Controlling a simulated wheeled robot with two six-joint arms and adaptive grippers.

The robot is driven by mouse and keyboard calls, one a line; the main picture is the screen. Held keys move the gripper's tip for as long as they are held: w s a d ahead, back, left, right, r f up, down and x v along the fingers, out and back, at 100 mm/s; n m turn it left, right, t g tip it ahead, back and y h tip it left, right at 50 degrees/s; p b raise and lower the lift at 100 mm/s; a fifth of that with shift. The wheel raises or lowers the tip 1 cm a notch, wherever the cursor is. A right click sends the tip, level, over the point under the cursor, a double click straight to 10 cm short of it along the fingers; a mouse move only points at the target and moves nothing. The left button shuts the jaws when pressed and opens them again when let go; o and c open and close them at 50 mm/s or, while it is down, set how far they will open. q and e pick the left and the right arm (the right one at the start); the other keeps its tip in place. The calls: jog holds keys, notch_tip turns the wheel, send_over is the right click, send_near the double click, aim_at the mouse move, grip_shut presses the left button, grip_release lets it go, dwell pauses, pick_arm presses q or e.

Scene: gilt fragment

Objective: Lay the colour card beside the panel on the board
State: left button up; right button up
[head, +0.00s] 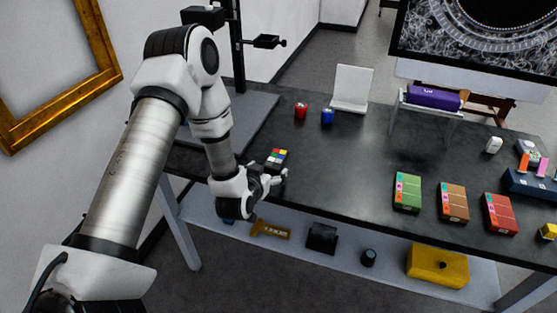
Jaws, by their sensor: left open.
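The colour card (278,157), a small dark card with bright patches, is near the table's front left edge. My left gripper (279,176) is open, with its fingers right at the card's near end; I cannot tell whether they touch it. The grey board (258,112) lies at the table's left end, under a black upright stand. My left arm covers part of the board. I cannot make out the panel on the part that shows. My right gripper is not in view.
Green (407,191), brown (453,201) and red (500,213) boxes line the right front. The dark table (345,165) is clear between the card and the boxes.

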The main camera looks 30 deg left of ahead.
aim_at(273, 165)
pick_arm(q)
jog(key=x, duration=0.3)
jog(key=shift+w, duration=0.3)
jog(key=c, duration=1.4)
jog(key=shift+o, duration=0.2)
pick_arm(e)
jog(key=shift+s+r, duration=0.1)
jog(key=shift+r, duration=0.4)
pick_arm(q)
jog(key=shift+r, duration=0.15)
